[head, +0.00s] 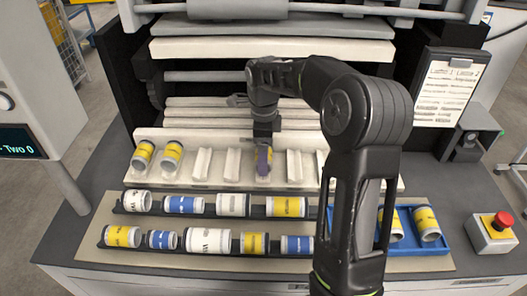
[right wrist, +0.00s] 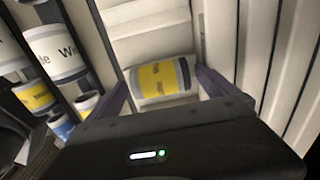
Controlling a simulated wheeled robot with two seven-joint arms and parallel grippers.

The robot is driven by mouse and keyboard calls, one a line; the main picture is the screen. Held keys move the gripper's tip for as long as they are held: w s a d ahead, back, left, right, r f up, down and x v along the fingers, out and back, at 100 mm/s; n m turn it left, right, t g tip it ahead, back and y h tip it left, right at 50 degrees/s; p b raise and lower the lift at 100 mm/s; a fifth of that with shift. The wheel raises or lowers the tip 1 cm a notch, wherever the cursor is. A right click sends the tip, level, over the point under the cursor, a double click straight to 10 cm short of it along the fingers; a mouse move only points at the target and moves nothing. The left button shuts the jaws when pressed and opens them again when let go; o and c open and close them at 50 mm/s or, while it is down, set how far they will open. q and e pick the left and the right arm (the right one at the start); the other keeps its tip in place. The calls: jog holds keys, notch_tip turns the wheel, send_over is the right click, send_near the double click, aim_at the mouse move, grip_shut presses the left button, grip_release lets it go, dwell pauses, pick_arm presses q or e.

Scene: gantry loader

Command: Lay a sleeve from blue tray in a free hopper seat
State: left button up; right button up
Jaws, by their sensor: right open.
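The cream hopper (head: 150,178) has a row of seats parted by raised ridges. Two yellow sleeves (head: 157,155) lie at its left end. My right gripper (head: 263,160) is down at a middle seat. In the right wrist view its purple fingers (right wrist: 163,86) stand open on either side of a yellow sleeve with grey ends (right wrist: 160,79), which lies in the seat. The blue tray (head: 428,250) stands at the right with yellow sleeves (head: 427,223) in it, partly hidden behind my right arm. My left gripper is not in view.
Two dark racks (head: 205,213) in front of the hopper hold white, blue and yellow sleeves. A red stop button (head: 502,220) on a box is at the far right. A clipboard (head: 450,92) stands at the back right. The loader's bars and rollers rise behind the hopper.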

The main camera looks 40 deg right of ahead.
jog(key=shift+w+r, duration=0.1)
jog(key=shift+r, duration=0.55)
notch_tip(320, 180, up, 7)
jog(key=shift+f, duration=0.2)
notch_tip(320, 180, up, 6)
jog(key=p, duration=0.5)
dwell(0.6)
